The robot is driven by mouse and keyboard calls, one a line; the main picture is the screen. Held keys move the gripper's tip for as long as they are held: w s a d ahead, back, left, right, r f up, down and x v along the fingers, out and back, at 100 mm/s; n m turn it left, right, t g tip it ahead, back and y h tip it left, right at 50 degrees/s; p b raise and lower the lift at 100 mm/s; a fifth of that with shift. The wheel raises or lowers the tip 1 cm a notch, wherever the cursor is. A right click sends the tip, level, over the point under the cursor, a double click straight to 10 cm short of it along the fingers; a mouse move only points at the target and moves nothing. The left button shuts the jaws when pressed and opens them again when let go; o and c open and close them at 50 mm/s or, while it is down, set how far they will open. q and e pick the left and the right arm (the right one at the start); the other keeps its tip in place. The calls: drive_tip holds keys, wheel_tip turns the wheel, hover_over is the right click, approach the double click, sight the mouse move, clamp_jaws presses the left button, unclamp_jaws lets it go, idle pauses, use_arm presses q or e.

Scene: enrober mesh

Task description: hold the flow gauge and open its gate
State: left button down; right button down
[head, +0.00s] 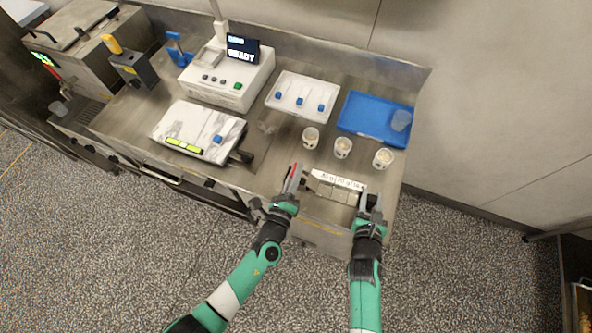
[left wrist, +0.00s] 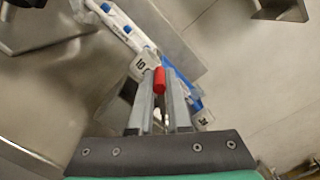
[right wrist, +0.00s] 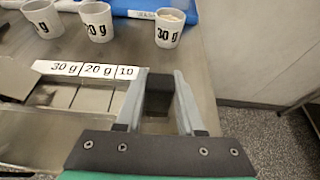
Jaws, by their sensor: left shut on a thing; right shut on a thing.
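A low steel piece with a white strip marked 30 g, 20 g and 10 (head: 338,180) lies at the counter's front; I take it for the flow gauge. In the right wrist view its strip (right wrist: 82,69) and compartments show at left. My right gripper (head: 370,200) is shut on a black block (right wrist: 158,94) at its right end. My left gripper (head: 293,180) is shut on a small red piece (left wrist: 159,80) at its left end. I cannot tell whether the red piece is the gate, or whether the gate is open.
Several small labelled cups (head: 343,147) stand just behind the steel piece. Behind them are a blue tray (head: 364,122) and a white tray with blue-ended items (head: 281,109). A white machine reading READY (head: 226,84) and a marbled board (head: 186,124) stand to the left.

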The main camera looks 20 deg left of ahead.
use_arm(q)
drive_tip(key=c, duration=0.9)
unclamp_jaws()
drive_tip(key=shift+o, duration=0.2)
